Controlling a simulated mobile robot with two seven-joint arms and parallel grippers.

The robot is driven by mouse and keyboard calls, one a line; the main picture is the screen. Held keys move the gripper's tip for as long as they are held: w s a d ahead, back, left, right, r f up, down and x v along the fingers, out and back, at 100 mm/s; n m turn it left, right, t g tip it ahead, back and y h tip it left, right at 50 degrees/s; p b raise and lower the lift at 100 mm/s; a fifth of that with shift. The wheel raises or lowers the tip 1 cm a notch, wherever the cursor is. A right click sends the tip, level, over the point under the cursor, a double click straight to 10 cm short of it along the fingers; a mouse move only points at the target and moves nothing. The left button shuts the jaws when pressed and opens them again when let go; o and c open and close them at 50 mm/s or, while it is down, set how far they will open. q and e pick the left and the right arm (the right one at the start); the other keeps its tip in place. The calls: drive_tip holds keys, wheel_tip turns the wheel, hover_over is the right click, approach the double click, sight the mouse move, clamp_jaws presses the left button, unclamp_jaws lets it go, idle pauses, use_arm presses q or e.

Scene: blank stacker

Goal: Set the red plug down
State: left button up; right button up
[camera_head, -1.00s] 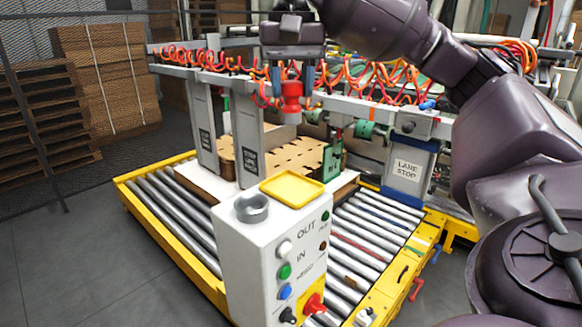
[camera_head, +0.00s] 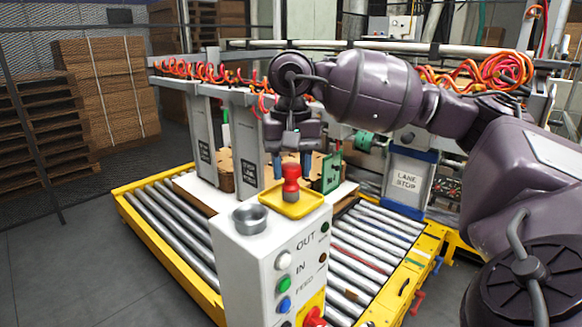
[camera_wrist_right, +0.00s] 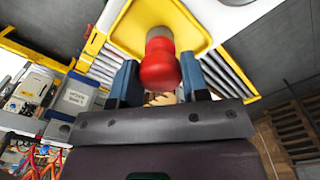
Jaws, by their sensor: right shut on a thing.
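The red plug (camera_head: 291,184) stands upright between the blue fingertips of my right gripper (camera_head: 291,172), which is shut on it. It is over the yellow tray (camera_head: 308,208) on top of the white control box. Its lower end appears at the tray's surface, but I cannot tell for sure whether it touches. In the right wrist view the plug (camera_wrist_right: 159,66) shows between the fingers of my right gripper (camera_wrist_right: 160,76), with the yellow tray (camera_wrist_right: 128,28) beyond it. My left gripper is not in view.
A grey round cup (camera_head: 249,219) stands on the white control box (camera_head: 250,255), left of the tray. Roller conveyors (camera_head: 178,220) lie on both sides. Grey posts (camera_head: 247,140) and a rail with orange hoses stand behind.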

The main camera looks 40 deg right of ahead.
sight(291, 165)
drive_tip(key=shift+f, duration=0.35)
drive_tip(key=o, duration=0.9)
drive_tip(key=shift+o, duration=0.2)
drive_tip(key=shift+r, duration=0.1)
drive_tip(key=shift+r, duration=0.25)
wheel_tip(291, 165, up, 10)
drive_tip(key=shift+r, duration=0.85)
